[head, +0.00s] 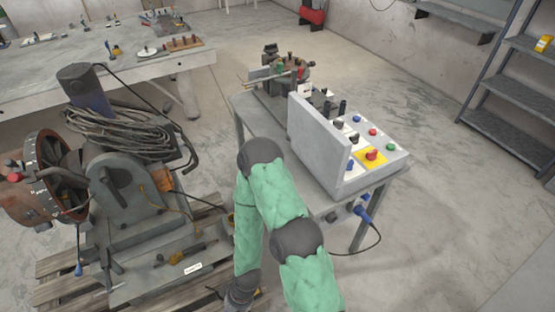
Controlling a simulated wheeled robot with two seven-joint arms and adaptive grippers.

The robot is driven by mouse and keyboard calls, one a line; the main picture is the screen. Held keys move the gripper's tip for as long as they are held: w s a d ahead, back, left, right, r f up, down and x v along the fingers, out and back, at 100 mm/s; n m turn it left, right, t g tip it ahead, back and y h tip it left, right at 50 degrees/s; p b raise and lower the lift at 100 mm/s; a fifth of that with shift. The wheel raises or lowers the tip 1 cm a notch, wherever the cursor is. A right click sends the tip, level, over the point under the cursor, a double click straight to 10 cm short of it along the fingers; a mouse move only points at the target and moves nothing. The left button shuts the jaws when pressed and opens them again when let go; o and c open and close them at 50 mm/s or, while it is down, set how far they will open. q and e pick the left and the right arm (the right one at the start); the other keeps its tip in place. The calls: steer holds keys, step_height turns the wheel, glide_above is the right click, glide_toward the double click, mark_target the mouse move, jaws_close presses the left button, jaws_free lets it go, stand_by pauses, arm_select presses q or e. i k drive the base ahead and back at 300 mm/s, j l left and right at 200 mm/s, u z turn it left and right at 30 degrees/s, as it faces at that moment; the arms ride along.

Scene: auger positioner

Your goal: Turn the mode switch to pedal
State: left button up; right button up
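A grey control box (322,150) stands on a small metal table (383,187). Its sloped panel carries several black knobs, including one near the box's raised wall (354,139), and coloured buttons. The labels are too small to read, so I cannot tell which knob is the mode switch or where it points. One of my green-sleeved arms (278,190) is folded in front of the table, below and left of the box. It comes in from the bottom, and I cannot tell which arm it is. No gripper fingers show; the arm's lower end runs down toward the bottom edge.
A red button on a yellow plate (371,155) sits at the panel's near side. A blue plug and cable (363,214) hang below. The positioner machine (125,190) stands on a pallet at left. A workbench (150,50) and shelves (510,105) stand behind. Floor at right is clear.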

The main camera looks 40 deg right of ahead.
mark_target(352, 162)
steer(key=z, duration=2.05)
